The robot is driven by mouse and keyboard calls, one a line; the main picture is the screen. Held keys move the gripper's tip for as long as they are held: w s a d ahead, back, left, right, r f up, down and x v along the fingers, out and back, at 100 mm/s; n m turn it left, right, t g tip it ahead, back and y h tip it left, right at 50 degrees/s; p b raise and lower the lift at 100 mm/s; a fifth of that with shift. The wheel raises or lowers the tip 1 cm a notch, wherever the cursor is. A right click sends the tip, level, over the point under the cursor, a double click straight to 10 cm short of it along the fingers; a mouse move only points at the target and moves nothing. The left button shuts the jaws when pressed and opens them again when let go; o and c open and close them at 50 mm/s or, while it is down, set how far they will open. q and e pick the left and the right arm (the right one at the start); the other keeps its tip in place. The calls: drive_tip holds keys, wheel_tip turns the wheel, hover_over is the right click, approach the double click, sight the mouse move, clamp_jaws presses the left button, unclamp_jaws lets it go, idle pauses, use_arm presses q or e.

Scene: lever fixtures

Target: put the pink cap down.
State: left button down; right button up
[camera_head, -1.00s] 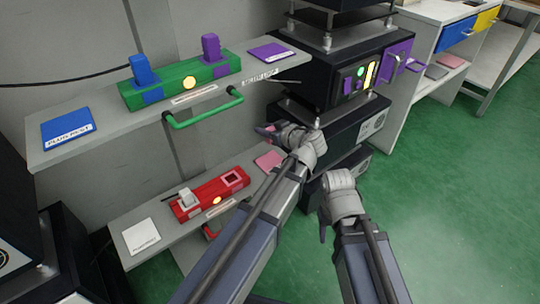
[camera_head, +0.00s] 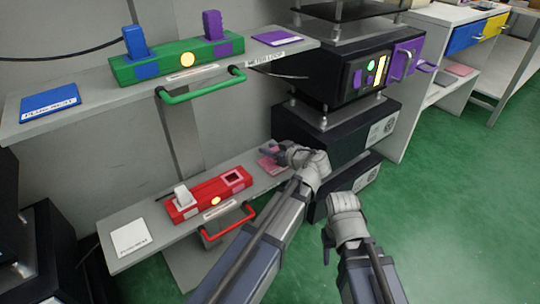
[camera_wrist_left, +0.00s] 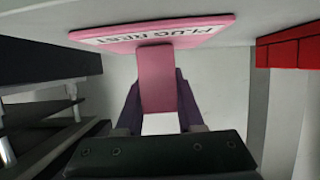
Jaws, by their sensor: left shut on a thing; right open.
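The pink cap (camera_wrist_left: 156,78) is between the two fingers of my left gripper (camera_wrist_left: 159,102) in the left wrist view. My left gripper (camera_head: 277,150) is shut on it at the pink rest pad (camera_wrist_left: 185,32), labelled PLUG REST. This pad (camera_head: 270,166) lies at the right end of the lower shelf in the head view. The cap's end overlaps the pad in the wrist view; I cannot tell whether they touch. In the head view the hand mostly hides the cap. My right gripper (camera_head: 326,240) is open and empty over the floor.
The red fixture (camera_head: 205,197) on the lower shelf (camera_head: 165,238) has a white cap (camera_head: 183,196) and an empty pink-rimmed socket (camera_head: 233,177). A red handle (camera_head: 228,225) sticks out in front. Above are the green fixture (camera_head: 170,67) and green handle (camera_head: 205,92). A dark cabinet (camera_head: 345,135) stands right.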

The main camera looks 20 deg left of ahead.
use_arm(q)
drive_tip(key=shift+f, duration=0.15)
drive_tip(key=c, duration=0.5)
unclamp_jaws()
